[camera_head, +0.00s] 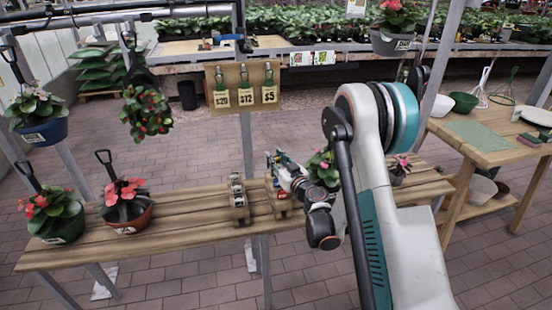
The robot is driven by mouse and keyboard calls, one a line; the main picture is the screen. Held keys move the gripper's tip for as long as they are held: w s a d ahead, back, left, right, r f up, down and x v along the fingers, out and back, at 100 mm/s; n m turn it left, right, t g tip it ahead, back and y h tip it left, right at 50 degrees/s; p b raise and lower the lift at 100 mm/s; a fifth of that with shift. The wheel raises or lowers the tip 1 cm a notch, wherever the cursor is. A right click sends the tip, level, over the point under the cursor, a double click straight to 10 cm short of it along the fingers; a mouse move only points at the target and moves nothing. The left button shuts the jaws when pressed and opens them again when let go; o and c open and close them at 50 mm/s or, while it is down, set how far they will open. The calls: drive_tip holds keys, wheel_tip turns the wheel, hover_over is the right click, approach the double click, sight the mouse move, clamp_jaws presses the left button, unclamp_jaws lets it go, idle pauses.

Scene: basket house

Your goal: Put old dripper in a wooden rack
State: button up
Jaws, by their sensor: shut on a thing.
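My gripper (275,172) is low over the middle of the wooden bench, at the right-hand wooden rack (283,208). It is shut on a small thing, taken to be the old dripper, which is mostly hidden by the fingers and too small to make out. A second wooden rack (239,217) stands just to the left and holds several small grey-metal drippers (237,190) in a row. I cannot tell whether the held dripper touches the right-hand rack.
The slatted wooden bench (180,215) bears potted red flowers (124,200) at left and a leafy plant (322,168) close behind my arm. A price board (242,86) with three hanging tools is above the racks. A side table (480,140) is at right.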

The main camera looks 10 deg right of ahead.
drive_tip(key=shift+w+f, duration=0.15)
drive_tip(key=shift+w, duration=1.8)
drive_tip(key=shift+f, duration=0.5)
drive_tip(key=shift+s+f, duration=0.1)
drive_tip(key=shift+f, duration=1.35)
drive_tip(key=shift+f, duration=0.1)
